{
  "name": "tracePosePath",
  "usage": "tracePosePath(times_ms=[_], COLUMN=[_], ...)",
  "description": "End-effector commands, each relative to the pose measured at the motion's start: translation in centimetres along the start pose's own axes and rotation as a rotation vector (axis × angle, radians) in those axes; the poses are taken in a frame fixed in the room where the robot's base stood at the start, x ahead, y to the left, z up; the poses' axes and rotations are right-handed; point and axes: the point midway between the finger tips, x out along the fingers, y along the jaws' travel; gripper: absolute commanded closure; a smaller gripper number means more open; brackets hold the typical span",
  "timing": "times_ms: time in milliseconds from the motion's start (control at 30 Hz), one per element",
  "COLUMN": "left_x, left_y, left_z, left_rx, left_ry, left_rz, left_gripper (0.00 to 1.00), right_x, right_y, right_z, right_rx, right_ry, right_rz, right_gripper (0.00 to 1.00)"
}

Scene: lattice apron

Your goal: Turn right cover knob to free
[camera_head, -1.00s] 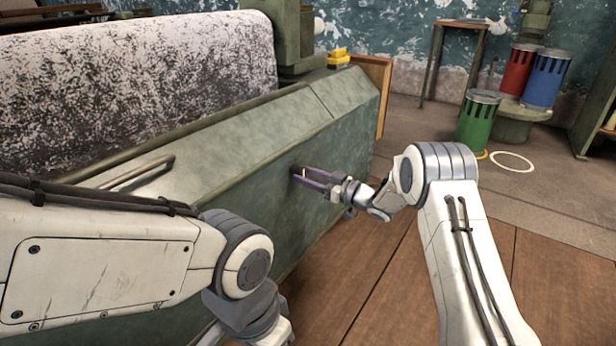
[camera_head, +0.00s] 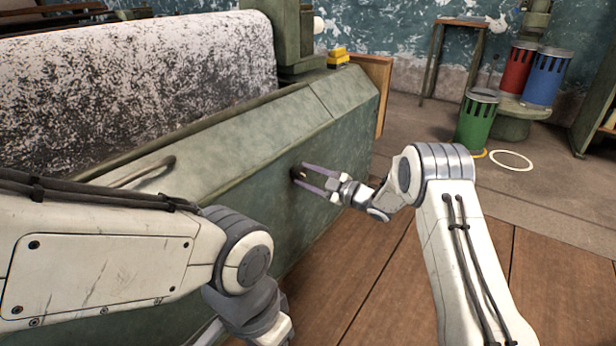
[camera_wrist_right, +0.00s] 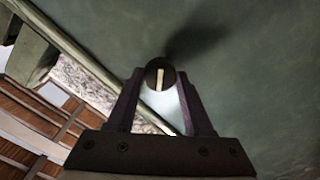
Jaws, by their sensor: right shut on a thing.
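The cover knob (camera_wrist_right: 152,74) is a small dark round knob with a cream stripe across its face. In the right wrist view the stripe stands almost upright in the picture. In the wrist view the fingertips (camera_wrist_right: 160,76) press against the knob's sides.
A bar handle (camera_head: 150,172) is on the cover, left of the knob. A large speckled white roll (camera_head: 130,85) lies behind it. A yellow block (camera_head: 338,57) is at the cover's back edge. Green (camera_head: 477,120), red (camera_head: 519,70) and blue (camera_head: 547,78) canisters stand far right. Wooden floor is clear.

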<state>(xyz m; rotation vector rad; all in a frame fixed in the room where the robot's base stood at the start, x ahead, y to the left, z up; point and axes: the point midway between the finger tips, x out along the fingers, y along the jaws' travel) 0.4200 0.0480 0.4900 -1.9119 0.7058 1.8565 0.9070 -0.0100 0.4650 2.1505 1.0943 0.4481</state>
Motion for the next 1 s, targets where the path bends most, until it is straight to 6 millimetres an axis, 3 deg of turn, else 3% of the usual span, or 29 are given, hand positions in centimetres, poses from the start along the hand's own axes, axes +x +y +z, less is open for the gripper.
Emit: tracePosePath(times_ms=[600,1000], left_x=[2.0,3.0], left_y=[-0.1,-0.2], left_z=[0.1,0.2], left_rx=[0.000,0.000], left_ry=[0.000,0.000], left_rz=[0.000,0.000], left_gripper=[0.50,0.50], right_x=[0.0,0.0], right_y=[-0.4,-0.4], right_z=[0.1,0.0], right_rx=[-0.561,-0.768], right_ry=[0.004,0.005], right_rz=[-0.006,-0.007], right_gripper=[1.00,1.00])
